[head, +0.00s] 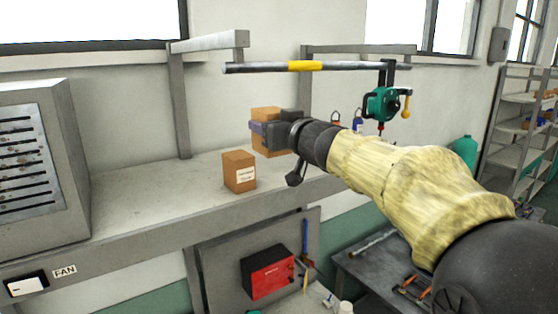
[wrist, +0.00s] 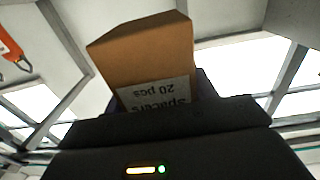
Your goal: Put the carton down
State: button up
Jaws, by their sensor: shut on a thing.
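My gripper (head: 267,130) is shut on a brown carton (head: 264,115) and holds it at the level of the grey shelf (head: 205,178), towards its right part. In the wrist view the carton (wrist: 150,62) stands up from between the jaws. Its white label reads "spacers 20 pcs", upside down in that view. The jaws cover the carton's middle, and I cannot tell whether its base touches the shelf. A second brown carton (head: 239,172) with a white label stands upright on the shelf, nearer and to the left of my gripper.
A grey vented cabinet (head: 40,165) stands at the shelf's left. Grey posts (head: 178,105) rise behind, and a bar with a yellow band (head: 305,66) crosses above my gripper. A green hoist-like device (head: 382,104) hangs at the right. The shelf left of the standing carton is clear.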

jog(key=s+d+f+m+t+h+b, duration=0.1)
jog(key=d+f+b, duration=0.4)
jog(key=f, duration=2.2)
jog(key=s+d+f+m+t+h+b, duration=0.1)
jog(key=d+f+m+h+b, duration=0.2)
jog(key=f, duration=2.5)
jog(key=s+d+f+m+h+b, duration=0.1)
jog(key=d+f+h+b, duration=0.4)
jog(key=f, duration=2.2)
jog(key=d+m+b, duration=0.1)
jog(key=d+b, duration=0.3)
jog(key=shift+s+f+t+h, duration=0.25)
jog(key=shift+s+t+h, duration=0.05)
jog(key=shift+s+t, duration=0.1)
jog(key=s+f, duration=0.3)
jog(key=s, duration=0.5)
jog(key=shift+s, duration=0.4)
jog(key=shift+f, duration=0.15)
